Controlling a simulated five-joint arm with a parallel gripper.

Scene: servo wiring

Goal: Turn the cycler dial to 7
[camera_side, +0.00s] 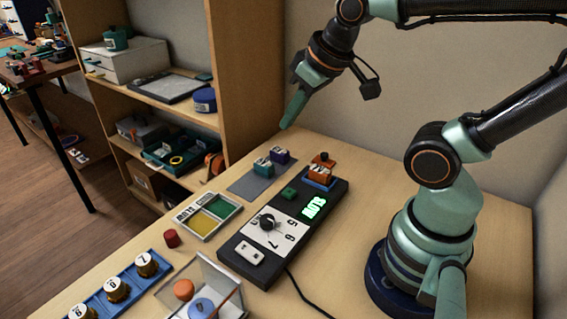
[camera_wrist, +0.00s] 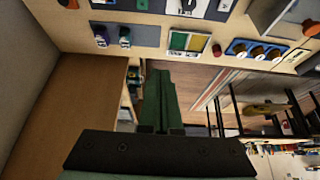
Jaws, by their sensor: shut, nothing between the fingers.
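The cycler (camera_side: 233,250) is a long dark box on the table in the side view. Its white face carries printed digits around a black dial (camera_side: 267,222). The 7 (camera_side: 272,244) is printed below the dial in the picture; I cannot tell which digit the dial points to. A green-lit display (camera_side: 314,207) and a white switch plate (camera_side: 250,252) are on the same box. My gripper (camera_side: 290,121) is shut and empty, high above the table's back edge, well away from the dial. In the wrist view the green fingers (camera_wrist: 160,100) are together; part of the cycler (camera_wrist: 190,7) shows at the top edge.
An orange-topped block (camera_side: 320,172) sits at the cycler's far end. A grey mat (camera_side: 243,189) with two small blocks, a green-yellow tray (camera_side: 207,215), a red cylinder (camera_side: 171,238), a clear bin (camera_side: 225,273) and a blue rack (camera_side: 100,303) stand left. A shelf (camera_side: 245,80) rises behind.

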